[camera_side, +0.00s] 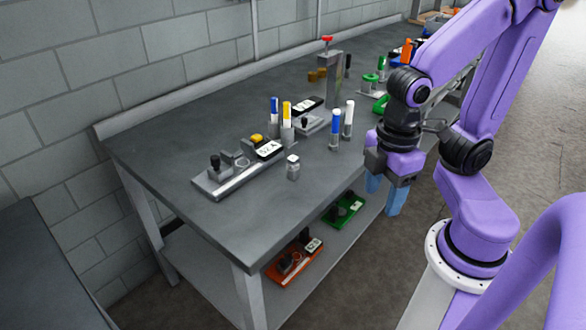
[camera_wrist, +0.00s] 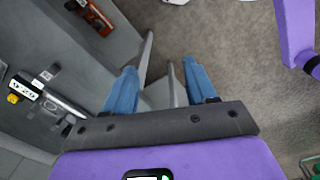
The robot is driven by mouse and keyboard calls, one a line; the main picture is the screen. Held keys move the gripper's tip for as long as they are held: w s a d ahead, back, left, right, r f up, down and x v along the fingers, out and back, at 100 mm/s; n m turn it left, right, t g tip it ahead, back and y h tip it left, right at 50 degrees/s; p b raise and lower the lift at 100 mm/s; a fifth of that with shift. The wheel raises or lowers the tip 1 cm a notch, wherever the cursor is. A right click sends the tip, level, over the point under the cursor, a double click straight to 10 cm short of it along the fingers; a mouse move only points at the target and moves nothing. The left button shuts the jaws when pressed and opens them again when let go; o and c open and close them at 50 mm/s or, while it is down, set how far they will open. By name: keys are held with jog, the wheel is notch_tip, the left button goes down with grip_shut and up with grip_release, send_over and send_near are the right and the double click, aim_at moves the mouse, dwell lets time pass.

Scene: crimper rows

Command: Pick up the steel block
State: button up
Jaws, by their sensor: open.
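My gripper (camera_side: 384,192) is open and empty, its blue fingers pointing down beside the workbench's long right edge. In the wrist view the spread fingers (camera_wrist: 160,66) have bench leg and floor between them. I cannot tell for sure which piece is the steel block. A small grey metal piece with a pale top (camera_side: 293,170) stands alone on the bench, left of my gripper and apart from it. Other grey metal pieces (camera_side: 228,157) sit on a fixture plate (camera_side: 238,180) farther left.
The workbench (camera_side: 190,130) carries white-and-blue cylinders (camera_side: 334,137), a yellow-topped marker (camera_side: 286,111) and a post with a red knob (camera_side: 328,42). Orange (camera_side: 280,278) and green (camera_side: 335,216) trays lie on the lower shelf. The bench's near corner is clear.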

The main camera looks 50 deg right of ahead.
jog(key=w+a+f+n+h, duration=0.15)
jog(key=w+h, duration=0.25)
jog(key=w, duration=0.5)
jog(key=w+a+f+n+h, duration=0.1)
jog(key=w+a+f+h, duration=0.15)
jog(key=w, duration=0.55)
jog(key=n+h, duration=0.3)
jog(key=h, duration=0.4)
send_near(297, 165)
jog(key=a, duration=0.5)
jog(key=shift+w+a+r, duration=0.3)
jog(key=shift+w, duration=0.05)
jog(key=shift+w+d+f, duration=0.1)
jog(key=shift+d+f, duration=0.15)
jog(key=shift+d, duration=0.3)
jog(key=x, duration=1.1)
jog(key=shift+d, duration=0.1)
jog(key=x, duration=0.3)
jog(key=shift+w+d+r, duration=0.1)
jog(key=shift+d, duration=0.4)
jog(key=shift+d+f, duration=0.3)
jog(key=shift+d, duration=0.35)
grip_shut()
